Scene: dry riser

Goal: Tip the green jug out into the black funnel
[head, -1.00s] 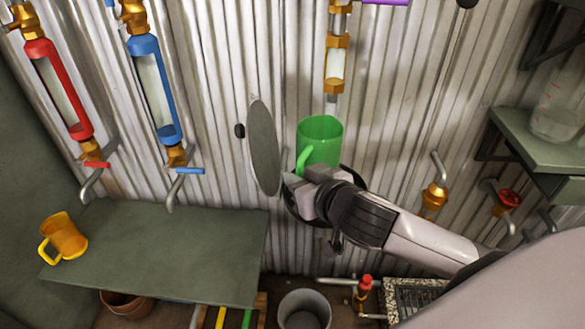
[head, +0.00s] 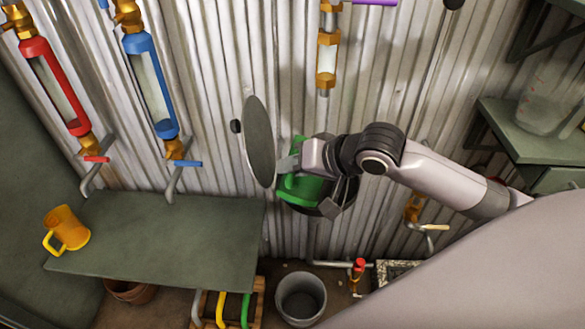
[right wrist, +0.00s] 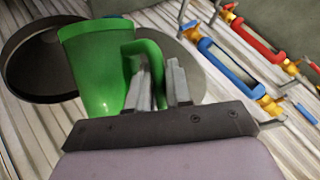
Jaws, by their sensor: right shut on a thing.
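The green jug (head: 300,190) is in my right gripper, in front of the corrugated wall. My right gripper (head: 290,163) is shut on the jug's handle, which the right wrist view shows between the fingers (right wrist: 160,85). The black funnel (head: 340,198) shows as a dark rim below and behind the jug and gripper, mostly hidden. In the right wrist view the funnel's wide round mouth (right wrist: 35,70) lies beside the jug (right wrist: 95,70), which overlaps its edge. My left gripper is not in view.
A grey disc (head: 258,142) stands just left of the jug, close to the gripper. A green bench (head: 170,240) with an amber mug (head: 67,230) is at left. A grey bucket (head: 301,298) stands below. A shelf (head: 530,145) is at right.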

